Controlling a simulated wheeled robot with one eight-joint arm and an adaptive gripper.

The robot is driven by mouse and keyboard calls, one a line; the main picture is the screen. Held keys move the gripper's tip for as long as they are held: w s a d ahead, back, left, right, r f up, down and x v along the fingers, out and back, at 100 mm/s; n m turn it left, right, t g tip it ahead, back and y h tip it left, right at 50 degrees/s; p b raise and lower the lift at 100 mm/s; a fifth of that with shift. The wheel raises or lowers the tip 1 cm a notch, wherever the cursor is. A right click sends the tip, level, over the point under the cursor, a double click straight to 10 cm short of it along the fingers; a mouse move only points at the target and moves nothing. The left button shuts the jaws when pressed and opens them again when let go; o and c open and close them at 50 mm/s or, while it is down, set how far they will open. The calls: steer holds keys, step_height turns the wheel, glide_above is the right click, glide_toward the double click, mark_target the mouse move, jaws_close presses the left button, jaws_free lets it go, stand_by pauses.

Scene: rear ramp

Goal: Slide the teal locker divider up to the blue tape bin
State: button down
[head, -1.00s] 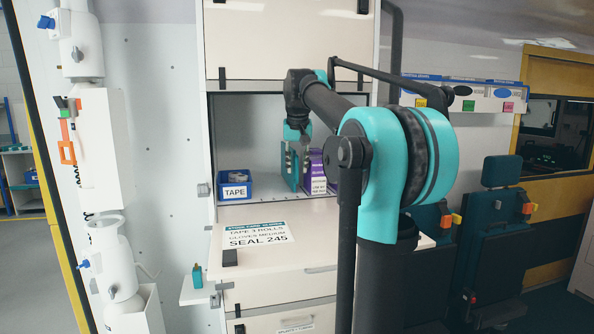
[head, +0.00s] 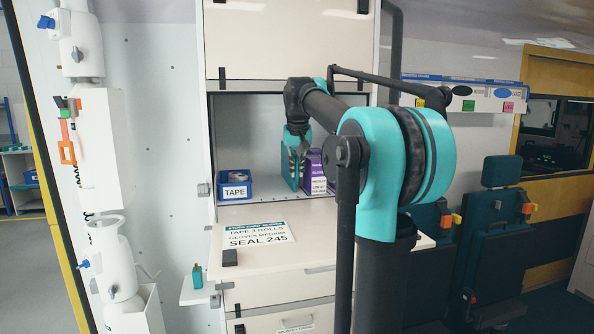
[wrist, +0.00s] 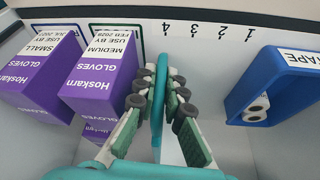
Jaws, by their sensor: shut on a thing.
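The teal divider (wrist: 161,95) stands upright on the locker shelf, edge-on in the wrist view. My gripper (wrist: 163,100) is shut on it, with padded fingers on both sides. In the head view the gripper (head: 297,142) is at the divider's top (head: 291,172), which is partly hidden by it. The blue tape bin (head: 236,185), labelled TAPE, stands to the left of the divider, with a clear gap between them. In the wrist view the bin (wrist: 283,90) is on the right and holds white rolls.
Purple glove boxes, MEDIUM (wrist: 97,75) and SMALL (wrist: 42,72), stand on the divider's other side from the bin. The MEDIUM box is close to the fingers. Shelf numbers (wrist: 193,30) mark the bare strip between divider and bin.

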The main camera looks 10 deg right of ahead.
steer(key=a, duration=1.2)
steer(key=shift+a, duration=0.2)
steer(key=c, duration=1.7)
jaws_free()
steer(key=shift+a, duration=0.1)
steer(key=shift+c, duration=0.2)
steer(key=shift+o, duration=0.7)
steer(key=shift+r, duration=0.2)
steer(key=d+v, duration=0.1)
steer(key=v, duration=1)
steer(key=shift+s+a+r, duration=0.2)
steer(key=shift+a+r, duration=0.05)
steer(key=shift+a, duration=0.2)
